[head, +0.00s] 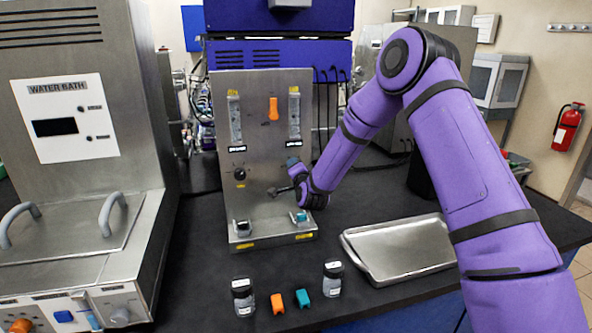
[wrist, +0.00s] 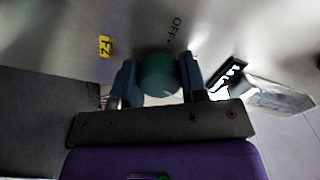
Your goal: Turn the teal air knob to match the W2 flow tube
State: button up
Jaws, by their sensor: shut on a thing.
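The teal air knob (wrist: 159,76) sits on the steel panel between the two fingers of my gripper (wrist: 160,82) in the wrist view. My gripper is shut on it, and "OFF" is printed on the panel close by. In the head view my gripper (head: 284,188) is at the lower right of the upright panel (head: 263,150) and hides the knob. Two flow tubes stand upright on the panel, a left tube (head: 235,120) and a right tube (head: 294,118). Their tags and float levels are too small to read, so I cannot tell which is W2.
A black knob (head: 239,174) is at the panel's left, and an orange piece (head: 273,109) between the tubes. Two small jars, a left (head: 243,297) and a right (head: 333,280), stand in front with orange and teal pieces. A metal tray (head: 400,247) lies right.

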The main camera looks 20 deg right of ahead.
jog(key=shift+m, duration=0.3)
jog(key=o, duration=0.9)
jog(key=s, duration=1.1)
